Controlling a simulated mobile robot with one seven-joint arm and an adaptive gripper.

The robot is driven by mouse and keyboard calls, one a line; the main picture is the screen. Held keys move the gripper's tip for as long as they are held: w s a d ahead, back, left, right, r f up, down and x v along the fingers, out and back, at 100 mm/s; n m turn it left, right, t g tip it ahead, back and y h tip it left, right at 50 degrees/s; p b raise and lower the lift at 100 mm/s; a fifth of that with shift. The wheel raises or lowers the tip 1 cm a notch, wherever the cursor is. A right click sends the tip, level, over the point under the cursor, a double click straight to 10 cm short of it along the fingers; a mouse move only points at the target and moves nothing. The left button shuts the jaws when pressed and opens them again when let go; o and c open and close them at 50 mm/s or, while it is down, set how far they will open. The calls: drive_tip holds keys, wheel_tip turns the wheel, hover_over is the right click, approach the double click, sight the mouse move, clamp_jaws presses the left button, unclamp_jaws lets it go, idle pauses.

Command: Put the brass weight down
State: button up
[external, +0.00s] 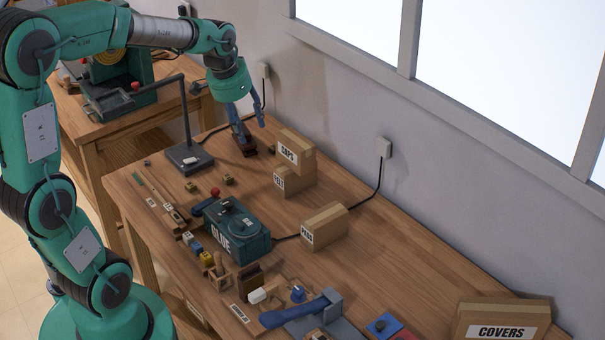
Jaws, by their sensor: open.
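My gripper (251,132) is at the far end of the workbench, in front of the wall, pointing down with its blue fingers spread apart. Nothing shows held between the fingers. A dark brown block-like thing (248,148) stands on the bench right below the left fingertip; I cannot tell whether they touch. I cannot make out the brass weight for certain. Small brass-coloured pieces (229,180) lie on the bench nearer the camera, apart from my gripper, with another piece (215,191) beside them.
Cartons marked CAPS (289,150) and FELT (290,181) are stacked right of my gripper. A black lamp-like stand (188,157) rises to its left. The green GLUE machine (237,230) sits mid-bench. A COVERS carton (500,320) is at lower right. The bench's right middle is clear.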

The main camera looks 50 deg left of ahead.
drive_tip(key=s+d+r+t, duration=0.1)
drive_tip(key=s+d+r, duration=0.1)
drive_tip(key=s+d, duration=0.6)
drive_tip(key=s+d+r+m+t, duration=0.1)
drive_tip(key=s+d+r, duration=0.2)
drive_tip(key=s+d, duration=0.6)
drive_tip(key=s, duration=0.4)
drive_tip(key=shift+s+r+h, duration=0.3)
drive_tip(key=shift+s+h, duration=0.1)
drive_tip(key=shift+w, duration=0.1)
drive_tip(key=shift+c, duration=0.2)
drive_tip(key=w+a+f+g+y, duration=0.1)
drive_tip(key=w+a+f+g, duration=0.15)
drive_tip(key=w+a, duration=0.7)
drive_tip(key=w+a+f+g, duration=0.1)
drive_tip(key=w+a+f, duration=0.3)
drive_tip(key=w+a, duration=0.6)
drive_tip(key=a+f+g, duration=0.1)
drive_tip(key=a+f, duration=1)
drive_tip(key=a, duration=0.3)
drive_tip(key=s+a+f+n+g+h+p, duration=0.1)
drive_tip(key=a+f, duration=1)
drive_tip(key=a, duration=0.3)
drive_tip(key=shift+a+f, duration=0.3)
drive_tip(key=shift+f, duration=0.05)
